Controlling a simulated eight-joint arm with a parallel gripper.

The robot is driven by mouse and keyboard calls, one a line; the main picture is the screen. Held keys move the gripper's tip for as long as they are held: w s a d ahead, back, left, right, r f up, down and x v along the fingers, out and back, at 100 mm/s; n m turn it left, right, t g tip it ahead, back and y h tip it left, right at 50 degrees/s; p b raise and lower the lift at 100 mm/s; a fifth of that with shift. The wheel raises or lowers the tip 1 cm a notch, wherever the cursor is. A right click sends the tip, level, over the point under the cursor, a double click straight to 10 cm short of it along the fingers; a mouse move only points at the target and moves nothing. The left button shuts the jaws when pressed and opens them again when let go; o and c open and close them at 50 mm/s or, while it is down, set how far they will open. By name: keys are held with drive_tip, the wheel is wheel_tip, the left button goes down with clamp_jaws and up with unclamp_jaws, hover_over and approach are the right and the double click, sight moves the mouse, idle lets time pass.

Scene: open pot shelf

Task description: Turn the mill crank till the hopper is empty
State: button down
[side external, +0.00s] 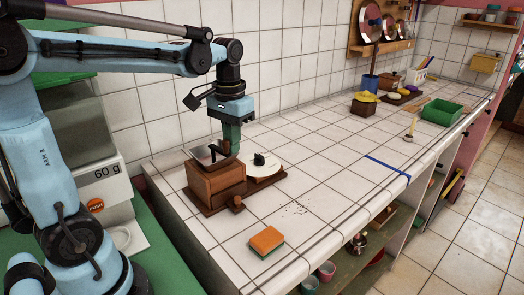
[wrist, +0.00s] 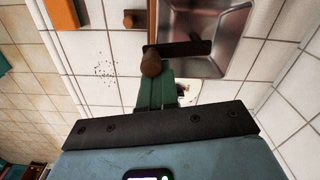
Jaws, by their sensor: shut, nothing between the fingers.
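The wooden mill (side external: 215,183) stands on a dark wooden base on the tiled counter. Its square metal hopper (wrist: 212,30) faces up in the wrist view; I see bare metal and no beans in the visible part. The dark crank arm (wrist: 187,48) reaches across the hopper to a brown wooden knob (wrist: 151,64). My gripper (side external: 230,148) has green fingers, shut and empty, pointing down beside the knob. In the wrist view the fingertips (wrist: 157,82) overlap the knob's edge; I cannot tell whether they touch it.
A white disc with a black knob (side external: 262,165) sits right behind the mill. An orange-green sponge (side external: 267,241) lies in front, and dark specks (side external: 295,208) are scattered on the tiles. A scale (side external: 98,190) stands at left. The middle counter is mostly free.

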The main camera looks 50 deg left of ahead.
drive_tip(key=shift+w+a, duration=0.1)
drive_tip(key=shift+w+a, duration=0.45)
drive_tip(key=shift+r, duration=2.25)
drive_tip(key=shift+d, duration=0.1)
drive_tip(key=shift+s+d+r+m+t, duration=0.1)
drive_tip(key=shift+d+r+m+t, duration=0.15)
drive_tip(key=shift+d+t, duration=0.45)
drive_tip(key=s+d+f+m+t, duration=0.2)
drive_tip(key=s+d+f+t, duration=0.3)
drive_tip(key=s+d+f, duration=0.1)
wheel_tip(320, 180, down, 2)
drive_tip(key=shift+s+d+f+t, duration=0.2)
drive_tip(key=shift+d+t, duration=0.2)
drive_tip(key=shift+d, duration=0.3)
